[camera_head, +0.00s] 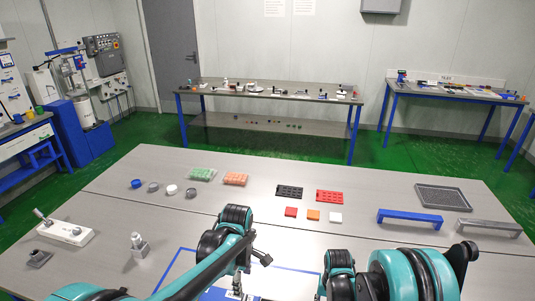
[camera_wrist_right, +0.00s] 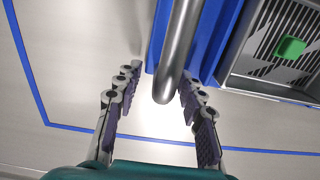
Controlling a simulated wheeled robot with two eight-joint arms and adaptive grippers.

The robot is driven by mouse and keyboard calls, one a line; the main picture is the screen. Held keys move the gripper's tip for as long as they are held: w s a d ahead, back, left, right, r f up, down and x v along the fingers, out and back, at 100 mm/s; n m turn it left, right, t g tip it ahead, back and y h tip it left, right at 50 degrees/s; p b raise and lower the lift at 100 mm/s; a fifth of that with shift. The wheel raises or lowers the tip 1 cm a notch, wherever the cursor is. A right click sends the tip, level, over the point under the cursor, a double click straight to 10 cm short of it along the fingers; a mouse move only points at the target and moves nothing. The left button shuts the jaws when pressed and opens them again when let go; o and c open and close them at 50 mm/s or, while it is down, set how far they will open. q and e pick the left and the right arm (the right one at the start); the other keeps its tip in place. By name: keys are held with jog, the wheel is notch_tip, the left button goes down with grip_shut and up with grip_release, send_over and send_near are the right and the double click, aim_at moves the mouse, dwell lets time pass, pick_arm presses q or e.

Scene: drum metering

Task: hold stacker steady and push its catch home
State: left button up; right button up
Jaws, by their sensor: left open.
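In the right wrist view, a blue upright body (camera_wrist_right: 213,38) carries a thick bent metal bar (camera_wrist_right: 172,72); I take this to be part of the stacker. Beside it is a grey slatted part (camera_wrist_right: 262,70) with a green block (camera_wrist_right: 290,48). I cannot tell which part is the catch. My right gripper (camera_wrist_right: 160,80) is open, its fingers on either side of the bar's end, with a gap on the left. In the head view my left gripper (camera_head: 250,270) is open above the table's front middle. The stacker is mostly hidden behind my arms there.
Blue tape (camera_head: 178,262) outlines an area on the table. A blue bridge (camera_head: 410,216), a grey one (camera_head: 488,228) and a mesh tray (camera_head: 452,197) are at right. Small coloured pieces lie farther back.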

notch_tip(320, 180, up, 11)
jog(key=shift+r, duration=0.4)
pick_arm(q)
jog(key=s+a+m+t+b, duration=0.3)
jog(key=s+a+m, duration=0.1)
jog(key=s+m, duration=0.3)
jog(key=s+a+r+m+t+b, duration=0.1)
jog(key=s+a+m+t+b, duration=0.2)
jog(key=s+m, duration=0.4)
jog(key=shift+s+a+m+t, duration=0.3)
jog(key=shift+m+t, duration=0.3)
jog(key=shift+m, duration=0.4)
pick_arm(e)
jog(key=s+r+n+t, duration=0.1)
jog(key=s+r+t, duration=0.1)
jog(key=s, duration=0.5)
jog(key=s+d+r+n+t, duration=0.1)
jog(key=s+r+t, duration=0.2)
jog(key=s+t, duration=0.2)
jog(key=s, duration=0.3)
jog(key=shift+s+d+r, duration=0.15)
jog(key=shift+s+r, duration=0.1)
jog(key=shift+s, duration=0.05)
